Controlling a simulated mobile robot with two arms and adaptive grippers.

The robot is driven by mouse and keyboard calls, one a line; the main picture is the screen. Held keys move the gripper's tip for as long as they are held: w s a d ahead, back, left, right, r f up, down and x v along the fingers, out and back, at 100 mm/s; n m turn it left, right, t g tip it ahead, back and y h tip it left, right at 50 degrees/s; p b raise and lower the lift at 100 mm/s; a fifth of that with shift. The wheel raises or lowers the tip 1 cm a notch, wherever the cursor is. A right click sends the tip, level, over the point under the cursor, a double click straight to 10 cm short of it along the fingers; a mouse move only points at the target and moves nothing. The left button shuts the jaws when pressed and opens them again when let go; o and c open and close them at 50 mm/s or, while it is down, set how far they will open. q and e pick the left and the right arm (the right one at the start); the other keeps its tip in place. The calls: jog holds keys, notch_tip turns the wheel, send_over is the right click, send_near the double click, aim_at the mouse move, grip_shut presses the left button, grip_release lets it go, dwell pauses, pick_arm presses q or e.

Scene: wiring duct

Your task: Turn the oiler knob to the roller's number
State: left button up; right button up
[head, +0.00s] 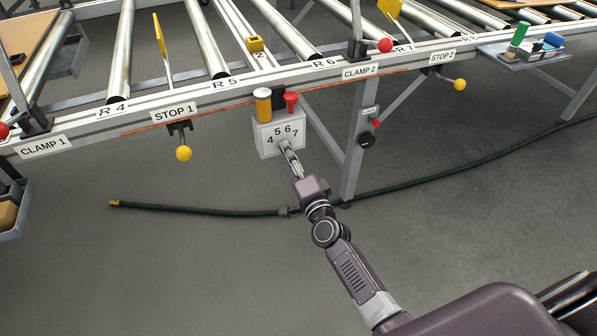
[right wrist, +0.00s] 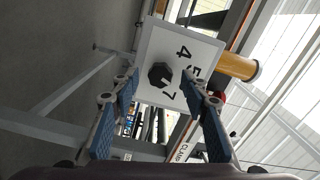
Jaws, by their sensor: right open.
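The oiler box (head: 266,139) is a pale panel below the rail, with the numbers 4, 5, 6 and 7 in an arc. It fills the middle of the right wrist view (right wrist: 205,50). The dark faceted knob (right wrist: 160,75) sits on its face; in the head view my gripper covers it. Which number the knob points at, I cannot tell. My right gripper (head: 288,148) is in front of the panel, its open fingers (right wrist: 163,84) either side of the knob in the wrist view. Contact is not clear. The rollers have labels R4 (head: 112,110), R5 (head: 225,82), R6 (head: 324,62) and R7 (head: 403,49).
Yellow-balled stop levers (head: 183,153) hang from the rail. A green hose (head: 225,212) lies on the floor.

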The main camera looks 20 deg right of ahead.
jog(key=s, duration=1)
jog(key=shift+s+d, duration=0.15)
jog(key=shift+s, duration=0.15)
